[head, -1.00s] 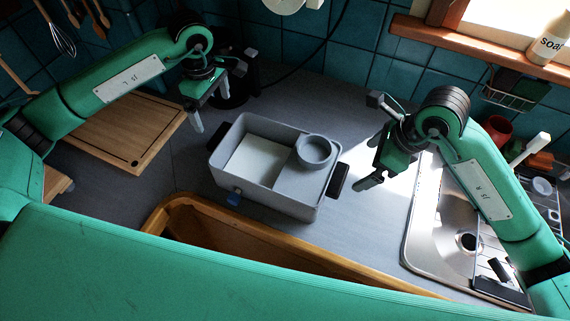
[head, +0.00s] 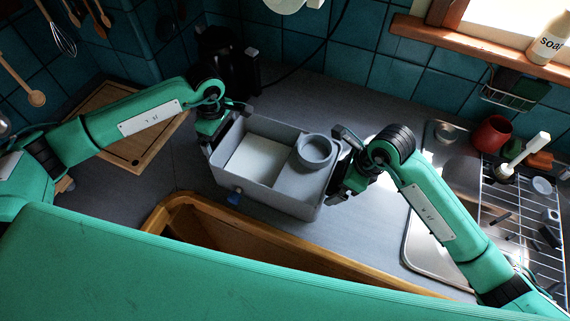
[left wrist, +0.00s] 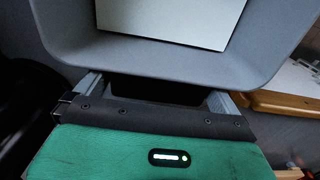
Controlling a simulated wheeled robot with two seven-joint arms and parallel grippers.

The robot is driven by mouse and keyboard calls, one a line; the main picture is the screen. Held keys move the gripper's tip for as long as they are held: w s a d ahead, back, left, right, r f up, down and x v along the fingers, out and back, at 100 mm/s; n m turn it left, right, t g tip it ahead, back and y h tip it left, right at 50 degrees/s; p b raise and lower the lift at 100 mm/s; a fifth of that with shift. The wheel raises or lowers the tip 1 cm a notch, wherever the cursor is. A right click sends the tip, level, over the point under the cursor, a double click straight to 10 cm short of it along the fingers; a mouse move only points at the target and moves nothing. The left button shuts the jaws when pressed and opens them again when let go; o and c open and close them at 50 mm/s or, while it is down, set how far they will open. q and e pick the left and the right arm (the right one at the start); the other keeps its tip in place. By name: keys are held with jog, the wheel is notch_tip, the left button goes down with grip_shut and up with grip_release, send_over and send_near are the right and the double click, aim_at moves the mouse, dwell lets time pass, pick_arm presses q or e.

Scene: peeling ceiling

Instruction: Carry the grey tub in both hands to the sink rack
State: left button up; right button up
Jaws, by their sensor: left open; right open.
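The grey tub (head: 270,199) sits on the dark worktop, with a white flat piece and a round grey cup (head: 315,152) inside it. My left gripper (head: 213,146) is at the tub's left end, open; in the left wrist view its two fingers (left wrist: 155,90) stand on either side of the dark handle (left wrist: 155,91), under the tub's rim. My right gripper (head: 337,194) is at the tub's right end, open, and its arm hides the right handle. Whether its fingers touch the tub I cannot tell. The sink rack (head: 527,235) of wire stands at the far right.
The steel sink (head: 432,262) lies between tub and rack, partly behind my right arm. A red mug (head: 492,134), a white-handled brush (head: 525,152) and small items are at the rack. An open wooden drawer (head: 180,204) is in front; a cutting board (head: 135,150) lies left.

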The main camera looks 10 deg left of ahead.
pick_arm(q)
jog(key=c, duration=1)
pick_arm(e)
jog(key=c, duration=1)
pick_arm(q)
jog(key=shift+c, duration=0.2)
pick_arm(e)
jog(key=shift+c, duration=0.2)
pick_arm(q)
jog(key=shift+r, duration=0.1)
pick_arm(e)
jog(key=shift+r, duration=0.1)
pick_arm(q)
notch_tip(320, 180, up, 5)
jog(key=p, duration=0.5)
pick_arm(e)
notch_tip(320, 180, up, 5)
jog(key=shift+f, duration=0.1)
